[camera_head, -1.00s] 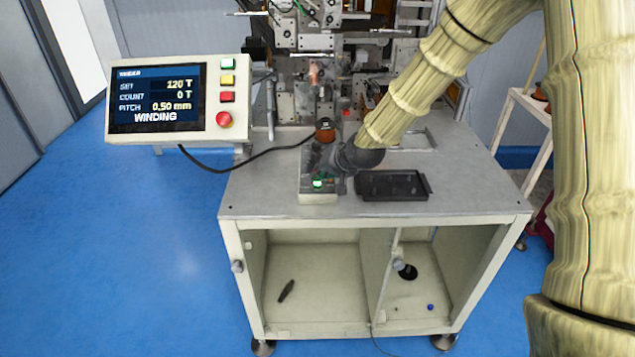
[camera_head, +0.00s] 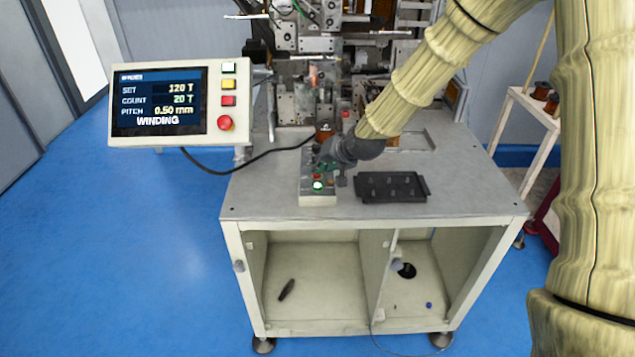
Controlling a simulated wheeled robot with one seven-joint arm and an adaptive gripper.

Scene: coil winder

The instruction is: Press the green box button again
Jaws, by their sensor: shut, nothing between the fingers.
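The green box button (camera_head: 318,185) glows at the front end of a small pale control box (camera_head: 318,199) on the machine table. A small red light or button (camera_head: 316,176) shows just behind it. My gripper (camera_head: 322,160) is shut and empty, over the rear part of the box, behind the green button and apart from it. Its fingertips are small and partly blurred against the box. The control panel (camera_head: 116,135) at left reads SET 120 T, COUNT 20 T, PITCH 0.50 mm and WINDING.
A black tray (camera_head: 392,198) with small pins lies right of the box. The winder (camera_head: 310,105) stands behind, with a copper spool (camera_head: 325,132) near my gripper. A black cable (camera_head: 210,170) runs from panel to machine. The front tabletop (camera_head: 280,212) is clear.

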